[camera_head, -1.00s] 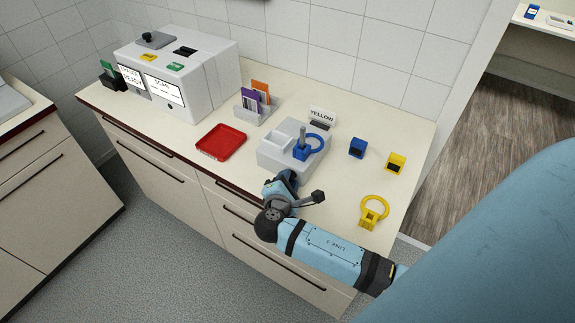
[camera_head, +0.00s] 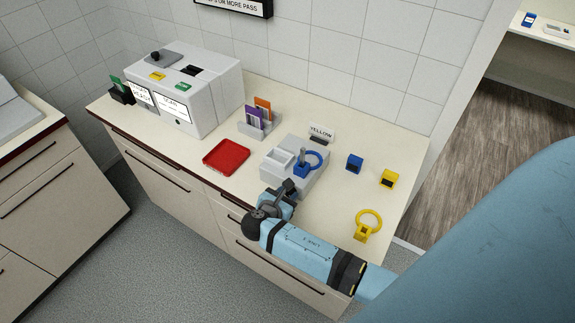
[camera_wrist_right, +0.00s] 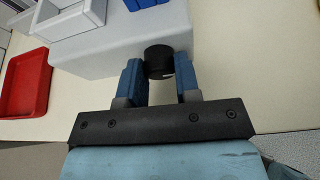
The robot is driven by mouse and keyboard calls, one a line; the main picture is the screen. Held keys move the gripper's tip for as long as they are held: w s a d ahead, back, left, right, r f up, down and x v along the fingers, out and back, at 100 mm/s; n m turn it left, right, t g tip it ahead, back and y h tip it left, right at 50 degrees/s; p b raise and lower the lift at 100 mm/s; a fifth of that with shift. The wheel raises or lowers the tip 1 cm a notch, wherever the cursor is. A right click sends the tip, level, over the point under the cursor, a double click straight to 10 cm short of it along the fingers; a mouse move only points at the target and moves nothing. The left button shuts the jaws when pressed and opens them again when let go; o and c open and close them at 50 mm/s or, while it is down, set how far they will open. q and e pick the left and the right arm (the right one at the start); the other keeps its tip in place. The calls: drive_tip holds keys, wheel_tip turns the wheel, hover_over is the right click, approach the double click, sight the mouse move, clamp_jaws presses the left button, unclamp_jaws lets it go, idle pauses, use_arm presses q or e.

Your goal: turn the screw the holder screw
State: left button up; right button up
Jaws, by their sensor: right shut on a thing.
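The holder screw is a black round knob (camera_wrist_right: 159,61) on the block's side face. My right gripper (camera_wrist_right: 159,76) is shut on this knob, one blue finger on each side. In the head view the right gripper (camera_head: 288,190) is at the block's front side, and the knob cannot be made out there. My left gripper is not in view.
A red tray (camera_head: 227,157) lies left of the holder. A blue block (camera_head: 354,163), a yellow block (camera_head: 389,179) and a yellow ring piece (camera_head: 368,224) are to the right. A card rack (camera_head: 259,124) and a grey machine (camera_head: 190,88) stand farther left.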

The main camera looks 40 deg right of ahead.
drive_tip(key=n+g+h, duration=0.1)
drive_tip(key=n+g, duration=0.1)
drive_tip(key=n, duration=0.1)
drive_tip(key=shift+w, duration=0.15)
idle(0.5)
drive_tip(key=o, duration=0.9)
drive_tip(key=shift+d, duration=0.1)
